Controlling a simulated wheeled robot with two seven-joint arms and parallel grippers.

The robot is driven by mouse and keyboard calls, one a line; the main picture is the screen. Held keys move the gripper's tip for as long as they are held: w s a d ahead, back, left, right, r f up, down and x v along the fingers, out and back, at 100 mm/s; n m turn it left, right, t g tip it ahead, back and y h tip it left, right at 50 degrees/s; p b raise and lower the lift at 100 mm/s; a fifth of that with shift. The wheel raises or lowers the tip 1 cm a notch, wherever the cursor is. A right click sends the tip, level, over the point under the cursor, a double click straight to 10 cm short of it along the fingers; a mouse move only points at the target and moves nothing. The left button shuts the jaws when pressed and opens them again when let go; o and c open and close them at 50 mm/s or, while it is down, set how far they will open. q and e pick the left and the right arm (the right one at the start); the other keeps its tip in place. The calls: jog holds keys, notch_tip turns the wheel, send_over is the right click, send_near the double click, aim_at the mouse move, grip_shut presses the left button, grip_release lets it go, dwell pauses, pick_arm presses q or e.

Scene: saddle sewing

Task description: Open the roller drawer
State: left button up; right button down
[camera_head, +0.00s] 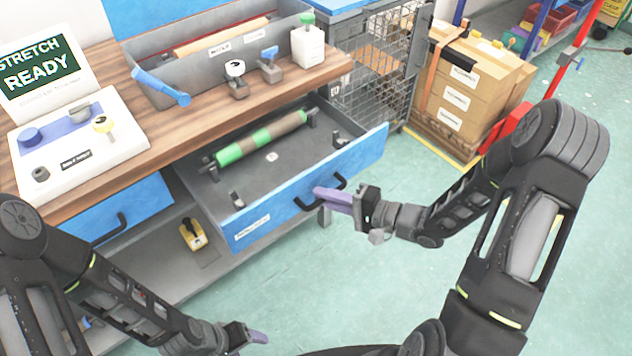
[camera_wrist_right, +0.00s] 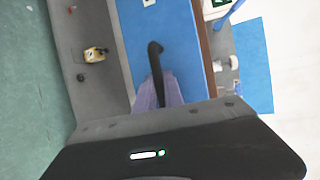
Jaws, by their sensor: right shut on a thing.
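The roller drawer (camera_head: 250,225) has a blue front and stands pulled out from the wooden workbench. My right gripper (camera_head: 330,196) is shut on the drawer's black handle (camera_head: 312,194). The handle also shows in the right wrist view (camera_wrist_right: 156,62), with the purple fingers (camera_wrist_right: 158,92) around its lower part. My left gripper (camera_head: 256,337) is at the bottom of the head view, away from the drawer and over the floor. Its finger gap is too small to tell.
A closed blue drawer (camera_head: 115,222) is to the left. A yellow item (camera_head: 192,233) sits on the low shelf below. A grey tray (camera_head: 200,55) and a control box (camera_head: 75,140) stand on the bench top. Boxes (camera_head: 470,85) are stacked at the right. The green floor in front is clear.

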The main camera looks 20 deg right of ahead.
jog(key=shift+s+d, duration=0.1)
jog(key=shift+s, duration=0.15)
jog(key=c, duration=1.5)
grip_release()
jog(key=shift+o, duration=0.2)
jog(key=shift+d, duration=0.1)
jog(key=v, duration=0.7)
jog(key=shift+s+d, duration=0.15)
jog(key=shift+s, duration=0.15)
jog(key=shift+r, duration=0.1)
